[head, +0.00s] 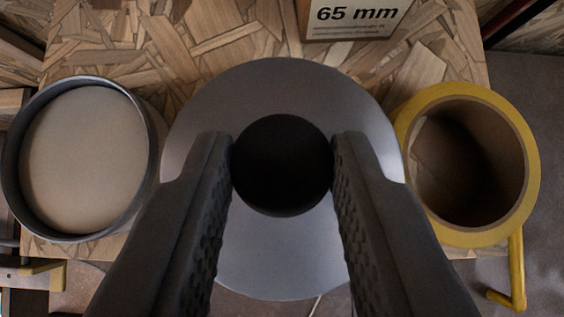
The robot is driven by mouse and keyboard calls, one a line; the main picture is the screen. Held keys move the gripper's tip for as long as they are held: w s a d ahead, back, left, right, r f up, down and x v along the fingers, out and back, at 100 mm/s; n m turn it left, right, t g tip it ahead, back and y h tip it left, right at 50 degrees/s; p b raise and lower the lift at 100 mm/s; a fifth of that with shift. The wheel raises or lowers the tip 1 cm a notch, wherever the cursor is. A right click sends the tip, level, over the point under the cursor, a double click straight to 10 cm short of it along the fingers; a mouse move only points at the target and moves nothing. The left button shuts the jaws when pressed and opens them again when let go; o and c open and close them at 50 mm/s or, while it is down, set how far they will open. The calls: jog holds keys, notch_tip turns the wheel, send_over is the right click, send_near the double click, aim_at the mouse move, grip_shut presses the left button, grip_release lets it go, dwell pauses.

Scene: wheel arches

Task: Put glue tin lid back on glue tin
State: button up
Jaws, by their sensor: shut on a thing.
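My gripper (283,165) is shut on the black knob of the grey round glue tin lid (280,86), one finger on each side. The lid looks level and fills the middle of the view, hiding what lies below it. A grey round open tin (154,150), which looks like the glue tin, stands to the left with a flat beige surface inside its rim. The lid is beside this tin, not over its opening; the lid's height above the board cannot be told.
A yellow-rimmed open round container (533,165) with a brown inside stands close on the right, a bent yellow piece below it. A card reading "65 mm" (355,15) stands at the back. The wood-chip board (90,45) has bare room behind the tin.

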aim_at(282, 222)
notch_tip(282, 222, down, 5)
jog(key=shift+r, duration=0.15)
jog(key=shift+w, duration=0.15)
jog(key=shift+f, duration=0.3)
jog(key=o, duration=1)
jog(key=shift+o, duration=0.2)
jog(key=shift+s+r, duration=0.2)
jog(key=shift+r, duration=0.25)
jog(key=v, duration=1.1)
jog(key=shift+s, duration=0.15)
jog(key=shift+r, duration=0.1)
